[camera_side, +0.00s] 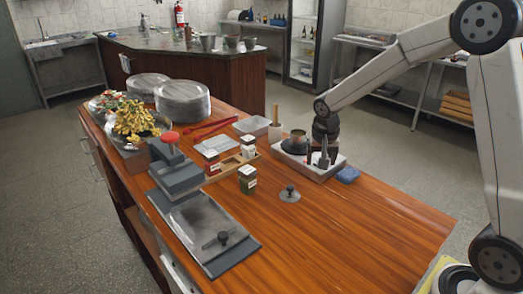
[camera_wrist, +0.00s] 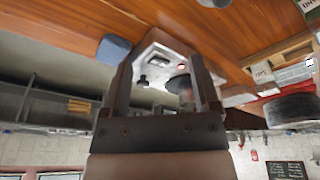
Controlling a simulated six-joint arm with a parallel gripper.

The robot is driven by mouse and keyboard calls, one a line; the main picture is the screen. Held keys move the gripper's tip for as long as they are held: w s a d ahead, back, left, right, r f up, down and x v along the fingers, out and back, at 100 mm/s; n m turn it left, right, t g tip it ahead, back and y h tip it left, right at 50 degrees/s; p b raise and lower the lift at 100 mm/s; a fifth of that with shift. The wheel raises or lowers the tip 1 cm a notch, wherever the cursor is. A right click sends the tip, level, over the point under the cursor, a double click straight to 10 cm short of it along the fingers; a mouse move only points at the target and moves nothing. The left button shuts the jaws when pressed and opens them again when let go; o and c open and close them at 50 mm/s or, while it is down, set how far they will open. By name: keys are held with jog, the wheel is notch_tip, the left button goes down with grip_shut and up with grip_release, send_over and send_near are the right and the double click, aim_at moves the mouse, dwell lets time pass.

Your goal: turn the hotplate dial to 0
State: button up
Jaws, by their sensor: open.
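The white hotplate (camera_side: 335,166) is a low box near the table's right back edge in the side view. It also shows in the wrist view (camera_wrist: 160,45), seen upside down. A round dark top (camera_side: 295,143) sits on it. A small black knob (camera_wrist: 142,81), which looks like the dial, is on the hotplate in the wrist view; its setting is too small to read. My gripper (camera_side: 322,158) is over the hotplate, pointing down, with its fingers apart. In the wrist view my gripper (camera_wrist: 162,68) frames the hotplate, with nothing held between the fingers. Whether it touches the knob cannot be told.
A blue sponge (camera_side: 347,175) lies right beside the hotplate. The table's right front is clear.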

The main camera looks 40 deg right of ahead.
jog(key=w+d+m+h, duration=0.1)
jog(key=w+d+m, duration=0.2)
jog(key=d, duration=0.3)
jog(key=w+d+r+m+g+h, duration=0.1)
jog(key=w+d+m, duration=0.2)
jog(key=d, duration=0.3)
jog(key=shift+w+r+m, duration=0.2)
jog(key=shift+w+m, duration=0.1)
jog(key=shift+m, duration=0.5)
jog(key=shift+f, duration=0.1)
jog(key=shift+x, duration=3.75)
grip_shut()
